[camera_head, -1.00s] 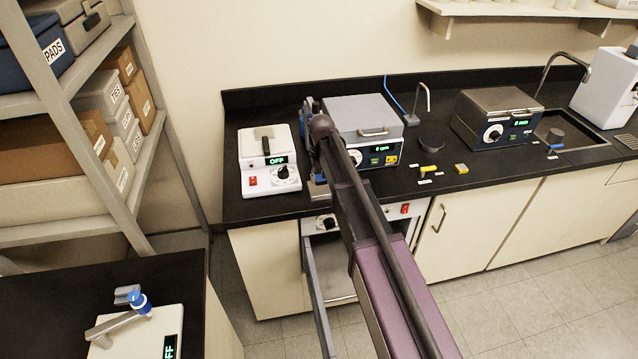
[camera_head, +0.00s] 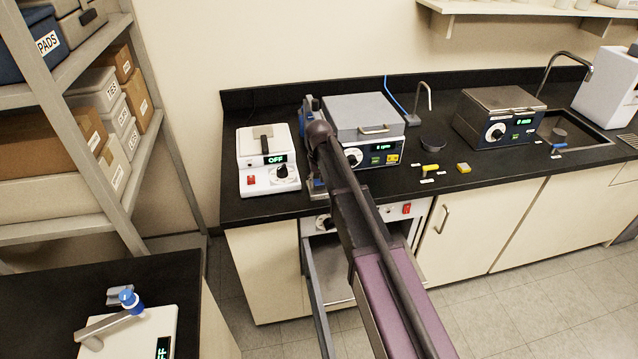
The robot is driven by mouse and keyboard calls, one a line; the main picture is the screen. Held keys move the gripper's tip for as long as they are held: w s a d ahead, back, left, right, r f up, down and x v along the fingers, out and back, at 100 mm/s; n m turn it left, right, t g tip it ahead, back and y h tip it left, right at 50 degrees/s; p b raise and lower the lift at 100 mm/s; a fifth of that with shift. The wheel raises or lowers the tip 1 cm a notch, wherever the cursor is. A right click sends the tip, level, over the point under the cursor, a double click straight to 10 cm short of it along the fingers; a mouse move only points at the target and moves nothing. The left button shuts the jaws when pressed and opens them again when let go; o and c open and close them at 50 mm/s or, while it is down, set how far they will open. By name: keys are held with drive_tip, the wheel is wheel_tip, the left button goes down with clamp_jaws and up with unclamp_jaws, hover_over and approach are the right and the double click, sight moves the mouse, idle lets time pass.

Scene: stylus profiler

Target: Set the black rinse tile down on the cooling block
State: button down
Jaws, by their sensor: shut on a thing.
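My arm (camera_head: 365,215) reaches up from the bottom edge to a dark round joint (camera_head: 320,132) over the counter. My gripper is hidden behind that joint and arm, so its fingers and anything between them do not show. I cannot make out the black rinse tile as a separate thing. No block can be clearly told as the cooling block; a grey metal base (camera_head: 316,188) shows partly, just left of my arm, under a blue and grey upright stand (camera_head: 309,108).
A white device (camera_head: 268,178) reading OFF stands left of my arm, a grey-lidded box unit (camera_head: 362,112) right behind it. Below, a cabinet door (camera_head: 315,285) hangs open. Shelving (camera_head: 75,130) stands left.

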sight(319, 183)
drive_tip(key=shift+f, duration=0.2)
drive_tip(key=shift+c, duration=0.9)
unclamp_jaws()
drive_tip(key=shift+r, duration=0.15)
wheel_tip(319, 183, up, 12)
drive_tip(key=p, duration=1.2)
